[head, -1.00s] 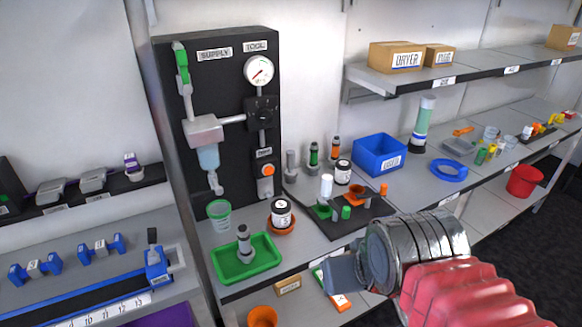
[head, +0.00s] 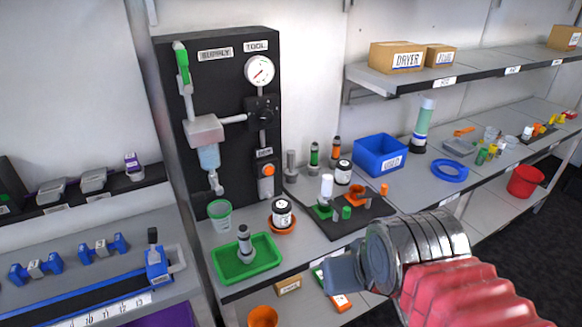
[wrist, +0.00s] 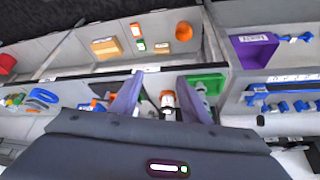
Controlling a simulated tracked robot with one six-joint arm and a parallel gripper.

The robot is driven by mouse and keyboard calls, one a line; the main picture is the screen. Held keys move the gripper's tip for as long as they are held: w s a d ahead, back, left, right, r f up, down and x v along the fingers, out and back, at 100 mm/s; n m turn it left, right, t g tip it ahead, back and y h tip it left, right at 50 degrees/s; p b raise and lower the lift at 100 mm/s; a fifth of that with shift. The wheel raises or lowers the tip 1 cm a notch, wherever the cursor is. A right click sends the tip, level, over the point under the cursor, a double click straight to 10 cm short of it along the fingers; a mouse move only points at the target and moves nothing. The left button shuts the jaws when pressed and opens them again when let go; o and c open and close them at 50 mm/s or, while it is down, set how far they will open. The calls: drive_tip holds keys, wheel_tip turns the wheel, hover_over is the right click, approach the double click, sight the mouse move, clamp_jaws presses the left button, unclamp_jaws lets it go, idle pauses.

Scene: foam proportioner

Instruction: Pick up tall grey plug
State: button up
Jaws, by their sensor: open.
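A tall plain grey post (head: 291,164) stands upright on the bench at the back left corner of a black mat. It best fits the tall grey plug, though small grey pegs (head: 367,203) also stand on the mat, and I cannot tell for certain which is meant. My gripper (head: 345,272) is in front of the bench's front edge, right of the green tray, apart from all of these. In the wrist view my gripper (wrist: 161,79) has its two fingers spread, with nothing held between them. The grey post is not clearly made out in the wrist view.
A green tray (head: 220,265) holds a grey, dark-topped fitting (head: 245,243). A jar (head: 282,212) sits in an orange dish. Green-topped (head: 314,157) and orange-topped (head: 335,151) fittings stand beside the grey post. A blue bin (head: 380,160) and black supply panel (head: 222,120) stand behind.

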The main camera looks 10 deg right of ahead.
drive_tip(key=w+d+f+m+t+y, duration=0.1)
drive_tip(key=w+d+m+y, duration=0.4)
drive_tip(key=w+d+m, duration=1.35)
drive_tip(key=d+f+m+t+h, duration=0.2)
drive_tip(key=d+m, duration=0.6)
drive_tip(key=d, duration=0.8)
drive_tip(key=s+d+f+m+t+h, duration=0.1)
drive_tip(key=d+f+m+t, duration=0.3)
drive_tip(key=d, duration=1.2)
drive_tip(key=m+t, duration=0.1)
drive_tip(key=m, duration=0.3)
drive_tip(key=shift+d+f+h, duration=0.3)
drive_tip(key=shift+f+h, duration=0.05)
drive_tip(key=shift+h, duration=0.05)
drive_tip(key=shift+m, duration=0.25)
